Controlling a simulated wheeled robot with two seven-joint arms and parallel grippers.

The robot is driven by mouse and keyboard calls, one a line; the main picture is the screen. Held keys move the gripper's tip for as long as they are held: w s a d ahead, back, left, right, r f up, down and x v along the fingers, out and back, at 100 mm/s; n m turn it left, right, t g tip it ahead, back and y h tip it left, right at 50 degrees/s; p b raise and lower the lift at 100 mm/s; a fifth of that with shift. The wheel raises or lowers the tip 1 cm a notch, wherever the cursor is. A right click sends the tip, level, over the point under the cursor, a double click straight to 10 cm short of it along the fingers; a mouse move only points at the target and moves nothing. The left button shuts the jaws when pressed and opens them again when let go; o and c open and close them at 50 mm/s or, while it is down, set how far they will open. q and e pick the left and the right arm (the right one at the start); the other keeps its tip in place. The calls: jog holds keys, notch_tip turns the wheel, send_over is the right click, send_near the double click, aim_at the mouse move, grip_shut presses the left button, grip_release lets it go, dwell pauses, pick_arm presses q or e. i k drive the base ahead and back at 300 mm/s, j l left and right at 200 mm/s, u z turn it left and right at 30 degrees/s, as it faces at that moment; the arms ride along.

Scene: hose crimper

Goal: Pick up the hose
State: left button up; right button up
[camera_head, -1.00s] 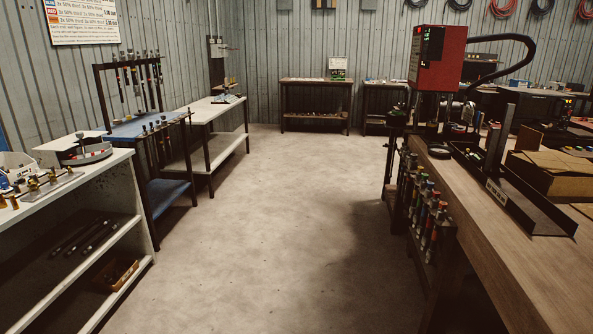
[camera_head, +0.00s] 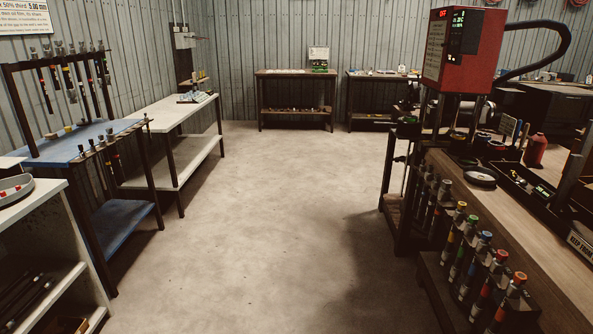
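Neither of my grippers is in view. Several dark, thin lengths (camera_head: 24,298), possibly hoses, lie on the lower shelf of the white shelf unit (camera_head: 72,235) at the left edge; they are partly cut off by the frame. A thick black hose (camera_head: 562,38) arches from behind the red machine (camera_head: 464,50) at the right. I cannot tell which of these is the task's hose.
Open concrete floor (camera_head: 250,220) runs between the two sides. A blue-topped bench (camera_head: 125,225) with a tool rack and a white table (camera_head: 165,115) stand left. A wooden workbench (camera_head: 510,220), with several colour-capped tubes (camera_head: 468,245) along its side, stands right.

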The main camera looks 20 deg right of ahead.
aim_at(417, 191)
jog(key=i+j+z, duration=0.1)
jog(key=i+z, duration=0.15)
jog(key=i, duration=0.2)
jog(key=i+j+z, duration=0.2)
jog(key=i, duration=0.2)
jog(key=i+j+z, duration=0.25)
jog(key=i, duration=0.2)
jog(key=i+j+z, duration=0.2)
jog(key=z, duration=0.15)
jog(key=i+j+z, duration=0.45)
jog(key=j+z, duration=0.25)
jog(key=i+j+z, duration=0.15)
jog(key=j+z, duration=0.2)
jog(key=i+j+z, duration=0.1)
jog(key=j+z, duration=0.6)
jog(key=k+j+z, duration=0.1)
jog(key=j+z, duration=0.25)
jog(key=j, duration=0.65)
